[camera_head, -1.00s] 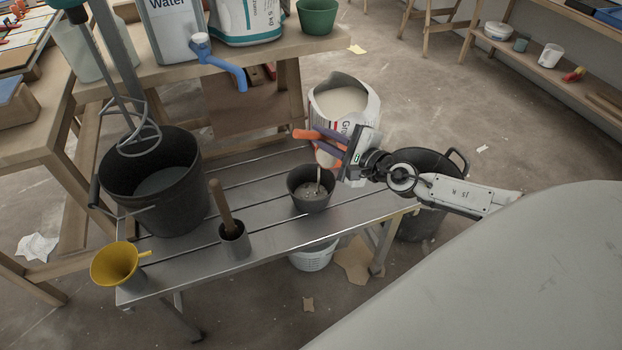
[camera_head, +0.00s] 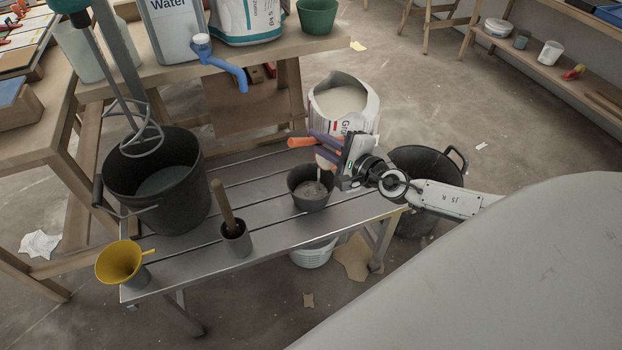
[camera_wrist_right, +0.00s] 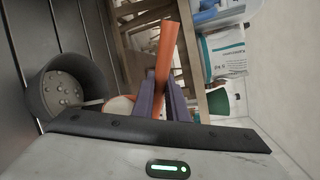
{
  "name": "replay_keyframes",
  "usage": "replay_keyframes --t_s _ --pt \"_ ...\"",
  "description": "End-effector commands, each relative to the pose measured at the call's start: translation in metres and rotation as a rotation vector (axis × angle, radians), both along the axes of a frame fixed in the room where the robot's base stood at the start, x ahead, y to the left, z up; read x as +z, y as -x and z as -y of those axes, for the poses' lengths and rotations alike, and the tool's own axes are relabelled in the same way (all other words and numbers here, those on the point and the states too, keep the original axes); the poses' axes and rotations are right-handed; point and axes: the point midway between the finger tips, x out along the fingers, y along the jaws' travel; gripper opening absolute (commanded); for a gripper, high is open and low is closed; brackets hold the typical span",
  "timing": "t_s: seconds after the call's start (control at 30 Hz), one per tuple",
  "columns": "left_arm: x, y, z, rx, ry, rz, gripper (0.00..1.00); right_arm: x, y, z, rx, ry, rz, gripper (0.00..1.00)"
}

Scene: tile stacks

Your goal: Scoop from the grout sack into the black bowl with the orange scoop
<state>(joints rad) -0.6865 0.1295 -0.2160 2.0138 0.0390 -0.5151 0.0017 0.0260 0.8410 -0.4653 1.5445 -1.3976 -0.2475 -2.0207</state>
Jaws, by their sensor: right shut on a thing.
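My right gripper (camera_head: 321,143), with purple fingers, is shut on the handle of the orange scoop (camera_head: 299,142). The handle also sticks up between the fingers in the wrist view (camera_wrist_right: 166,50). The scoop's head is tilted above the right side of the black bowl (camera_head: 312,204), with a thin pale stream below it. The bowl stands upright on the slatted metal bench and holds greyish powder; lumps show inside it in the wrist view (camera_wrist_right: 68,90). The grout sack (camera_head: 347,122) stands open behind the gripper, with pale powder inside. My left gripper is out of view.
A large black bucket (camera_head: 172,210) stands left on the bench (camera_head: 270,229), under a mixer paddle. A metal cup (camera_head: 237,242) with a wooden handle and a yellow funnel (camera_head: 121,262) are near the front edge. A black tub (camera_head: 428,170) stands behind my right arm.

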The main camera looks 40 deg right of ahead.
Motion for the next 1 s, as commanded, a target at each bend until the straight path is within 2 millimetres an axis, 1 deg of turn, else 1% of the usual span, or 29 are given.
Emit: replay_keyframes --t_s 0.03,0.67,1.0 --pt "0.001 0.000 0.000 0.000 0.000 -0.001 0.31 0.002 -0.001 0.000 -0.001 0.006 0.004 0.00" --pt "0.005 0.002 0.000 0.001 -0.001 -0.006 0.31 -0.006 -0.001 -0.008 -0.001 0.074 0.005 0.00" --pt "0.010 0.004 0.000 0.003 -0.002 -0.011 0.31 -0.007 0.000 -0.015 -0.002 0.112 0.006 0.00"
